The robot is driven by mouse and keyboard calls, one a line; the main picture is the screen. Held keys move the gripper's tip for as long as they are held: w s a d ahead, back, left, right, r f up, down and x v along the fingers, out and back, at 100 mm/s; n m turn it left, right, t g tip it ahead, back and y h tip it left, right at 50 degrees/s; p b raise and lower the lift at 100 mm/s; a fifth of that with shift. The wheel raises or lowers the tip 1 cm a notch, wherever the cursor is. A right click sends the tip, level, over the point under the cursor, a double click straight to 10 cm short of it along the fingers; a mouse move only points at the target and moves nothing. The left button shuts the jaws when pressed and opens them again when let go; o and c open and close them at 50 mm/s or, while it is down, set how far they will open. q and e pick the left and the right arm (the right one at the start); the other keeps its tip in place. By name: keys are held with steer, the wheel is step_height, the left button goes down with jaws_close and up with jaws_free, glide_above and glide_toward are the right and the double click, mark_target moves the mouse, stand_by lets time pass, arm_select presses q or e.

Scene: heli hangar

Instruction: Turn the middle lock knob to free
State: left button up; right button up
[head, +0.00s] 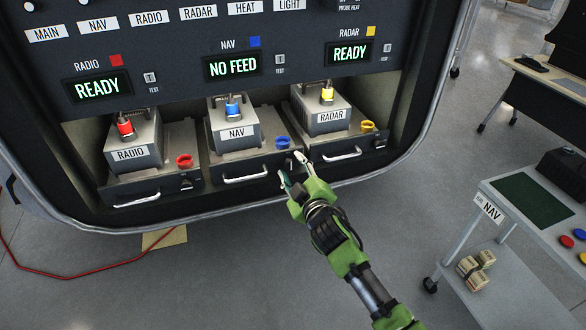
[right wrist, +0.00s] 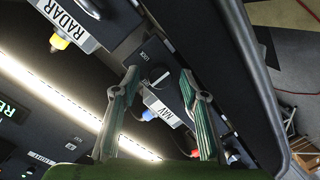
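The middle tray, under the box labelled NAV (head: 237,131), has a light handle (head: 245,177) on its front. In the head view my right gripper (head: 292,168) is at the right end of that front and hides the middle lock knob. In the right wrist view the dark round lock knob (right wrist: 159,78) has a pale pointer line slanting across it, with the word LOCK printed beside it. My right gripper (right wrist: 158,74) is open there, one finger on each side of the knob. I cannot tell whether the fingers touch it. My left gripper is not in view.
The RADIO box (head: 131,154) and RADAR box (head: 324,115) sit on trays either side. The NAV display (head: 233,66) reads NO FEED; the other two read READY. A cart (head: 500,213) stands at right. A red cable (head: 60,282) lies on the floor at left.

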steer(key=v, duration=1.2)
steer(key=shift+f, duration=0.1)
stand_by(0.4)
